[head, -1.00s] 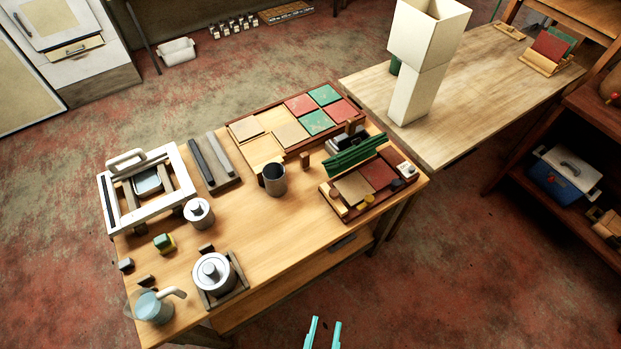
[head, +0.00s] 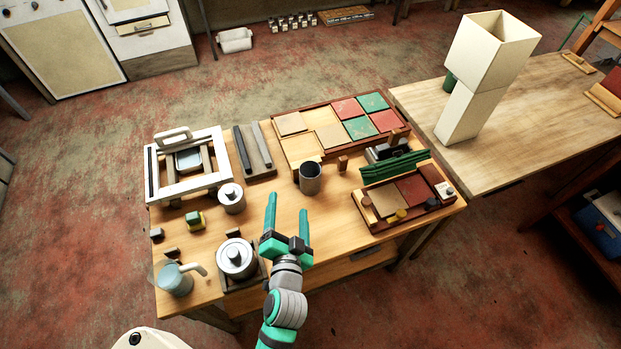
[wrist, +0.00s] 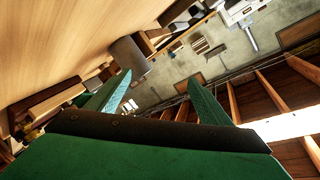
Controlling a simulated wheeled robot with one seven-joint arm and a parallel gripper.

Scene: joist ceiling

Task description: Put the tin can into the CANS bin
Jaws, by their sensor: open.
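An open grey metal can (head: 310,178), which looks like the tin can, stands upright near the middle of the wooden table. A grey cylinder, probably the same can (wrist: 128,57), shows past the left fingertip in the wrist view. My gripper (head: 287,204) is open and empty, over the table in front of the can and a little left of it. Its two fingers also show spread in the wrist view (wrist: 160,78). A tall cream bin (head: 495,48) stands on the second table at right. I read no CANS label on it.
Lidded pots (head: 236,258), a blue jug (head: 175,281) and a white frame (head: 186,195) crowd the table's left. A tile tray (head: 293,150) lies behind the can, and a dark red tray (head: 378,221) lies right. The second table's (head: 540,125) front is bare.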

